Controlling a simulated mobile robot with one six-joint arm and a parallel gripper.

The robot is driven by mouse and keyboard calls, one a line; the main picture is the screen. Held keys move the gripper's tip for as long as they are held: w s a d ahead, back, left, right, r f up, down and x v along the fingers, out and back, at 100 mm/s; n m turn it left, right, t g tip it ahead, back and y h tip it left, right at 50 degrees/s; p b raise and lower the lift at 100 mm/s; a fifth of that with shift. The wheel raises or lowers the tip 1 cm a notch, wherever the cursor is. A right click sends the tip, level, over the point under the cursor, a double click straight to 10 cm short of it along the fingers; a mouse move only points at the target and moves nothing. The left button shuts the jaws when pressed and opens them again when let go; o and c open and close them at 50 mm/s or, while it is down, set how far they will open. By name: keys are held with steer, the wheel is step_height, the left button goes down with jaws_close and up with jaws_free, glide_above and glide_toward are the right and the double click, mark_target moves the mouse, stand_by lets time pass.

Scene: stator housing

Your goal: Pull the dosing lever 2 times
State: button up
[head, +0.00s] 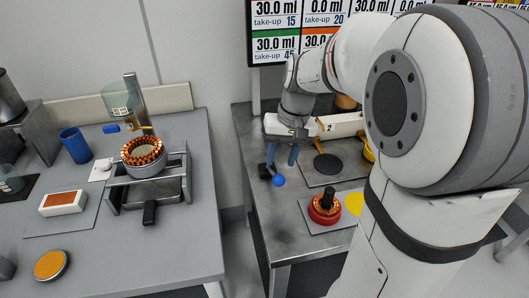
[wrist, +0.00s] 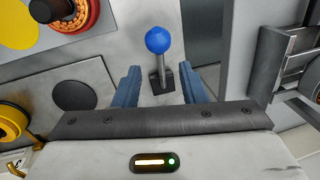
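The dosing lever has a blue ball knob (head: 278,181) on a short dark stem, at the left edge of the right-hand metal table. In the wrist view the blue knob (wrist: 159,40) shows just beyond the fingertips, with its dark base (wrist: 162,80) between the fingers in the picture. My gripper (head: 282,163) points down at the lever, its two blue fingers apart. In the wrist view my gripper (wrist: 160,72) is open with a gap on both sides of the stem, and I see no contact. How far the fingertips are above the lever is hard to tell.
A white box marked 2 (head: 340,125) stands behind a black disc (head: 328,164). A red-based copper-wound part (head: 324,208) and a yellow disc (head: 354,203) lie in front. The left table (head: 120,255) holds a stator stand (head: 145,193). A floor gap separates the tables.

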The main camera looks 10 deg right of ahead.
mark_target(276, 177)
steer(key=f, duration=0.2)
steer(key=a+f, duration=0.1)
steer(key=f, duration=0.4)
steer(key=shift+w+a+f, duration=0.1)
steer(key=shift+a+f, duration=0.05)
steer(key=shift+f, duration=0.1)
steer(key=shift+c, duration=0.4)
jaws_close()
